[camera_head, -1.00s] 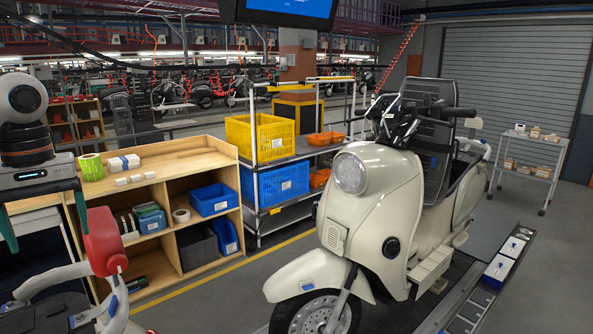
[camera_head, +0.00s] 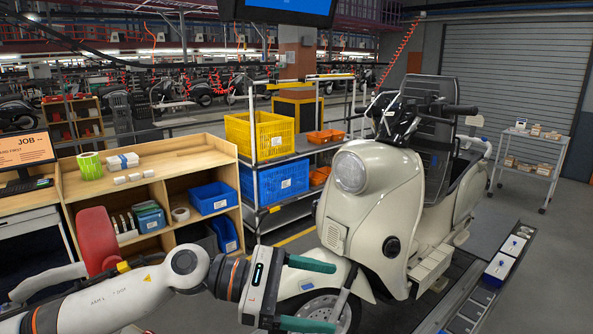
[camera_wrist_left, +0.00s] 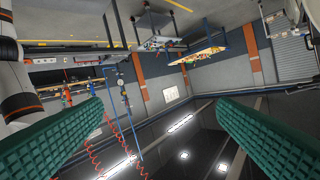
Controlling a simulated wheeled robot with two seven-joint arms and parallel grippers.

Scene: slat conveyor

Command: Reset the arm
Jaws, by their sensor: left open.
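My left arm comes in from the lower left in the head view. Its gripper (camera_head: 318,293) has two green fingers spread wide apart, with nothing between them. It lies sideways in front of the front wheel (camera_head: 322,310) and lower fairing of the cream scooter (camera_head: 372,205); whether it touches them I cannot tell. In the left wrist view the open green fingers (camera_wrist_left: 160,130) frame empty space, with ceiling lights and hanging red coiled hoses beyond. My right gripper is not in view.
A wooden shelf (camera_head: 185,160) with blue bins stands behind my left arm. A rack holds a yellow crate (camera_head: 262,135) and a blue crate (camera_head: 275,183). A grey trolley (camera_head: 530,165) stands at the right. A monitor (camera_head: 27,150) is at the far left.

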